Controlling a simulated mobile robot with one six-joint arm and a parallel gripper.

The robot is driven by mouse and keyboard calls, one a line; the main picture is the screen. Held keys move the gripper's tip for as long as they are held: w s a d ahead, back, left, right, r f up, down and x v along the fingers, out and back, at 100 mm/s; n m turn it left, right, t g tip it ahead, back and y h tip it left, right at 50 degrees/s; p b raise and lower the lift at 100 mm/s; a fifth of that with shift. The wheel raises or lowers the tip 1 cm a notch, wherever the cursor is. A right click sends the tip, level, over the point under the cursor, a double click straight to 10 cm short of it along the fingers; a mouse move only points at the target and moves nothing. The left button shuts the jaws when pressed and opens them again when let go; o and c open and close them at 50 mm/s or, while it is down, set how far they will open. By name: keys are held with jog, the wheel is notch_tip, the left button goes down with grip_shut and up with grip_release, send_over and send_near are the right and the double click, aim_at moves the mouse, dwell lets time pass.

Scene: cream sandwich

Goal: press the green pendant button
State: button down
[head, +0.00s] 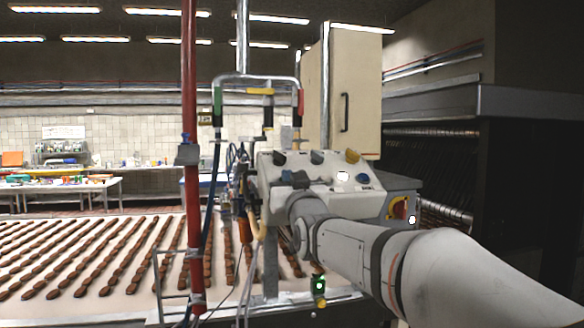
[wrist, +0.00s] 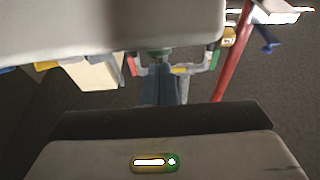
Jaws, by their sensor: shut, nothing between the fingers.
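In the wrist view, my gripper (wrist: 161,78) shows as dark blue-grey fingers, shut together and empty. A dark green rounded piece (wrist: 155,52), which looks like the green button, lies straight ahead of the fingertips, by the edge of a pale box. The fingertips are very close to it; I cannot tell if they touch. In the head view, the pale control box (head: 268,184) bears several coloured knobs. My arm crosses in front of its lower part, and I cannot make out the fingers or the button there.
A red pole (head: 192,90) stands left of the box. A pipe frame with coloured handles (head: 262,78) and hanging hoses stands behind. A small green and yellow piece (head: 319,285) shows below my arm. A conveyor (head: 60,238) with rows of brown biscuits fills the left.

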jog(key=shift+f, duration=0.2)
jog(key=f+b, duration=0.1)
jog(key=w+b, duration=0.1)
jog(key=b, duration=0.1)
jog(key=shift+a+f, duration=0.15)
jog(key=shift+f, duration=0.35)
jog(key=s+d+r+b, duration=0.1)
jog(key=s+d+b, duration=0.2)
jog(key=s, duration=0.8)
jog(key=shift+s+d+r, duration=0.15)
jog(key=shift+s, duration=0.15)
dwell(1.4)
